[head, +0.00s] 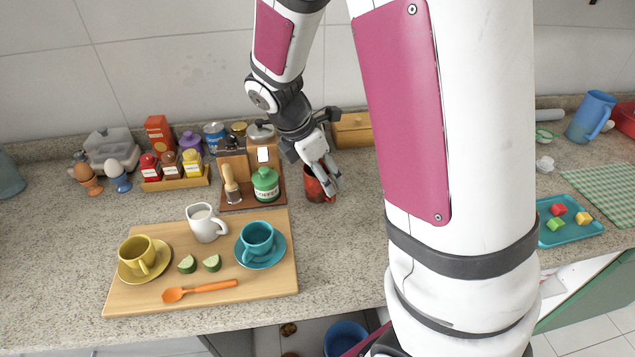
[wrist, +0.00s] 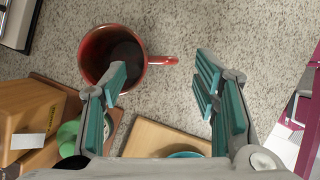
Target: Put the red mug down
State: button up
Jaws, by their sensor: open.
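The red mug (head: 314,188) stands upright on the speckled counter, just right of the coffee canister's brown tray in the head view. In the wrist view the red mug (wrist: 97,46) is seen from above, empty and dark inside, with its handle pointing right. My gripper (wrist: 165,80) is open, with its teal-padded fingers spread wide. The left finger overlaps the mug's rim and the right finger is beyond the handle. In the head view my gripper (head: 327,180) is over the mug and hides part of it. I cannot tell whether a finger touches the mug.
A green coffee canister (head: 265,184) and a brush stand on the tray left of the mug. A wooden board (head: 140,297) with cups lies in front-left. A wooden box (head: 352,131) stands behind. Bare counter (head: 345,235) lies in front of the mug.

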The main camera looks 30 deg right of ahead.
jog(key=shift+x, duration=2.75)
jog(key=shift+s+a, duration=0.1)
jog(key=shift+s, duration=0.05)
grip_shut()
